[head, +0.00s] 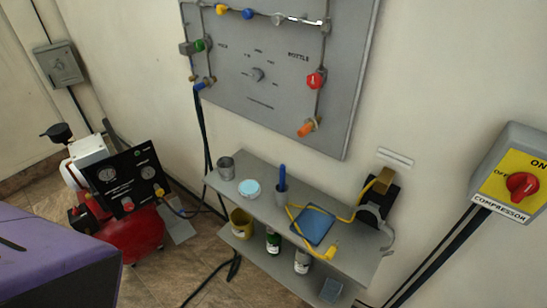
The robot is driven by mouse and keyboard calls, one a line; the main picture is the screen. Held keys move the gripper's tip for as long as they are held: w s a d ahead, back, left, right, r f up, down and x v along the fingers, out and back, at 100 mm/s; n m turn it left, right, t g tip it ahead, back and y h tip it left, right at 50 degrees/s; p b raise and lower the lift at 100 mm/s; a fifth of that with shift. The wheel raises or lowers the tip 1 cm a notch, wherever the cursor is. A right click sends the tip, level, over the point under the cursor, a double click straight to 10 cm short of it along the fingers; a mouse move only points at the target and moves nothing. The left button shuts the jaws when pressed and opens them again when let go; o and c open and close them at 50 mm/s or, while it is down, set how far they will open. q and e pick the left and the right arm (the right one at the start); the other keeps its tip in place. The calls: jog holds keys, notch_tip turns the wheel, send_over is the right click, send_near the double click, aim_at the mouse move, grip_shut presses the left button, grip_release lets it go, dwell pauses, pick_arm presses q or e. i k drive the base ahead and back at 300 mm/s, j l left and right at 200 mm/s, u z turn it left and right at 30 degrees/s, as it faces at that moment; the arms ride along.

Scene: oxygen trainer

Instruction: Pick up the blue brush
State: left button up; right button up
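A thin blue upright handle, which looks like the blue brush (282,174), stands in a small grey cup (281,197) on the upper shelf (240,203). Its lower end is hidden inside the cup. A light-blue round lid or disc lies to its left and a flat blue pad to its right. Neither of my grippers is in the head view, so nothing is seen holding the brush.
A metal can (226,168) and a yellow cord (345,218) share the shelf; a yellow pot and bottles stand below. A grey valve panel (270,110) hangs above. A red compressor (135,235) is left, a purple-topped object (50,255) lower left, a switch box (515,170) right.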

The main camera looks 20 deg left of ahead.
aim_at(281, 183)
jog(key=j+z, duration=0.15)
jog(key=j, duration=0.65)
jog(key=k+j+z, duration=0.15)
jog(key=j, duration=0.6)
jog(key=i, duration=0.05)
